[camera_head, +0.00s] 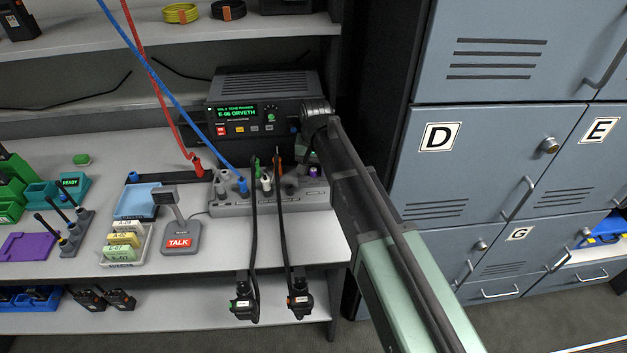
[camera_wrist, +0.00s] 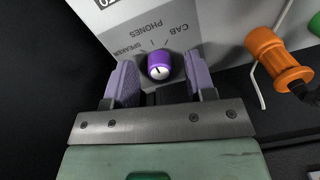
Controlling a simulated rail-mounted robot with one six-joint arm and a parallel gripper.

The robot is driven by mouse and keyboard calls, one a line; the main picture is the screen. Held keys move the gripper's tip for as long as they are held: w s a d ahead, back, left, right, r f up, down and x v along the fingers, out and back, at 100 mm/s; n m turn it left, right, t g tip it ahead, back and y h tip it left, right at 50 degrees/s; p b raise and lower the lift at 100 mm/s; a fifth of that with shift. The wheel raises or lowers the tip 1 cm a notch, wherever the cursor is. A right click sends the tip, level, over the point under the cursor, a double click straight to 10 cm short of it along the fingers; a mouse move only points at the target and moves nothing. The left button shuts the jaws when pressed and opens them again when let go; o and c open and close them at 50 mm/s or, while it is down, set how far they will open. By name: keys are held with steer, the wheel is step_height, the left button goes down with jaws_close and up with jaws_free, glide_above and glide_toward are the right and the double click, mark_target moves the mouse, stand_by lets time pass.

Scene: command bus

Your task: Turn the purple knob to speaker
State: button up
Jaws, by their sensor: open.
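The purple knob (camera_wrist: 159,64) with a white mark on its face shows in the wrist view, on a grey panel (camera_wrist: 120,22) printed SPEAKER, PHONES and CAB. SPEAKER is at the upper left of the knob, PHONES above it and CAB at the upper right. I cannot tell which label the mark points at. My gripper (camera_wrist: 157,82) is open, with one purple finger on each side of the knob and a visible gap to each. In the head view the grey console box (camera_head: 230,208) is partly hidden by my arm, and the fingers are hard to make out.
An orange plug (camera_wrist: 275,58) with a black cable is close right of the fingers. Red (camera_head: 197,168) and blue (camera_head: 242,185) plugs and hanging black cables crowd the console. A radio unit (camera_head: 262,100) stands behind it, a TALK microphone base (camera_head: 179,240) to its left.

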steer(key=shift+f, duration=0.1)
steer(key=c, duration=0.9)
steer(key=shift+n, duration=0.3)
steer(key=n, duration=0.4)
steer(key=shift+n, duration=2.2)
